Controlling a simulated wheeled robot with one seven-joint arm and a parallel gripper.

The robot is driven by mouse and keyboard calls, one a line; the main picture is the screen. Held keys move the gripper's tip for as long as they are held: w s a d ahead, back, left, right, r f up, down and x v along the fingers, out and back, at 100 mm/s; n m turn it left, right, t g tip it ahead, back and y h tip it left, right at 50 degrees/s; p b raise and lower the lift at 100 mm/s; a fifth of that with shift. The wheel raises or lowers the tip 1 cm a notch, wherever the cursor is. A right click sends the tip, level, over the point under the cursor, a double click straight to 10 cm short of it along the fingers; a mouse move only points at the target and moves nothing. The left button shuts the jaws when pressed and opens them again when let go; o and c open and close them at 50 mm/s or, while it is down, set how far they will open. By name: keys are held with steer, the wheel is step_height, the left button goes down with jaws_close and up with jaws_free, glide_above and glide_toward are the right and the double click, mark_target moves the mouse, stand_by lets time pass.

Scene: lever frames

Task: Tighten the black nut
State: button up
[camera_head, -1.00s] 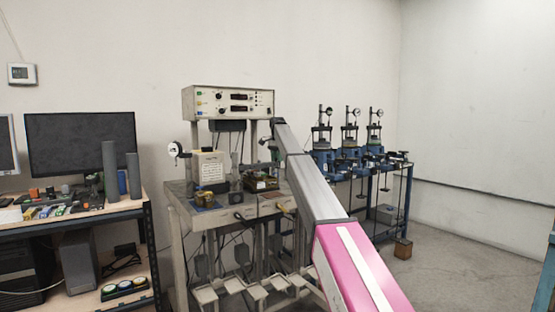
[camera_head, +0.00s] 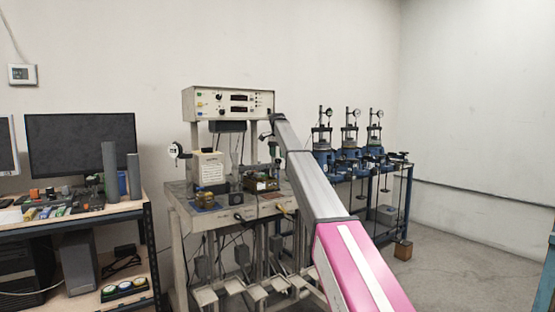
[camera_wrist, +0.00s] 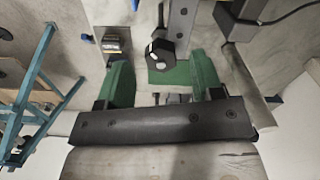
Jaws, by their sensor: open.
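In the wrist view, a dark faceted knob that looks like the black nut (camera_wrist: 160,51) sits on a grey metal upright, with a small pale spot on its face. My gripper (camera_wrist: 162,60) shows two green fingers, one on each side of the nut. The fingers are open, with a visible gap between the nut and each of them. I cannot tell how near the nut is in depth. In the head view my arm reaches to the bench, and I cannot make out the nut there.
A grey bench (camera_head: 262,210) carries a control box (camera_head: 228,103) on posts and small devices. A desk with a monitor (camera_head: 80,142) stands left. A blue stand (camera_head: 380,212) with dial gauges is at right. In the wrist view a green plate (camera_wrist: 170,77) lies behind the nut.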

step_height(320, 180, up, 8)
steer(key=shift+r, duration=0.15)
steer(key=shift+s, duration=0.1)
